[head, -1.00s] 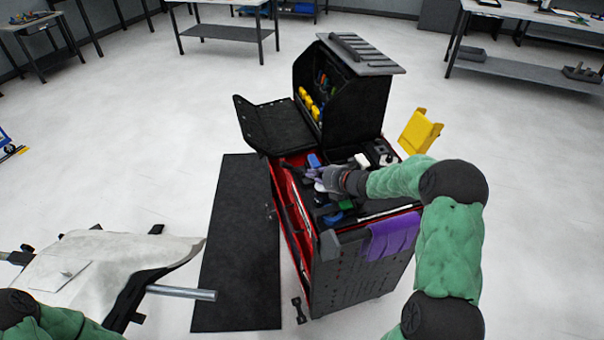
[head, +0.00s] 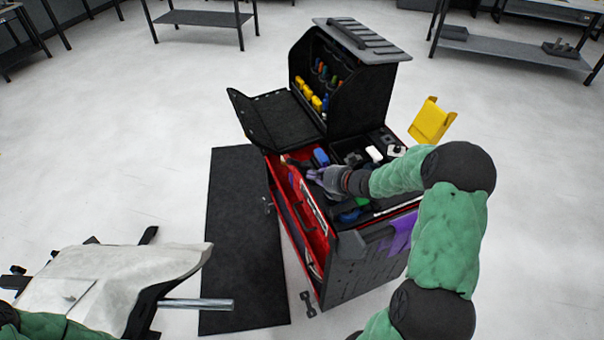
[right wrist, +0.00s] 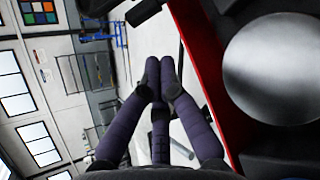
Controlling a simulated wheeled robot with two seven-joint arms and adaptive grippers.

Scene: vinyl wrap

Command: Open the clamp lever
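My right gripper (head: 312,176) is over the left part of the open-topped tool cart (head: 365,265), near its red edge. In the right wrist view, its purple fingers (right wrist: 160,68) come together at their tips, with nothing visible between them. I cannot make out a clamp lever for certain. Small black fittings (head: 149,235) show behind a pale draped sheet (head: 150,262) at the lower left, beside a metal tube (head: 197,304). My left arm shows only at the bottom left corner, and its gripper is not in view.
In the right wrist view a red edge (right wrist: 203,55) is close to the fingers.

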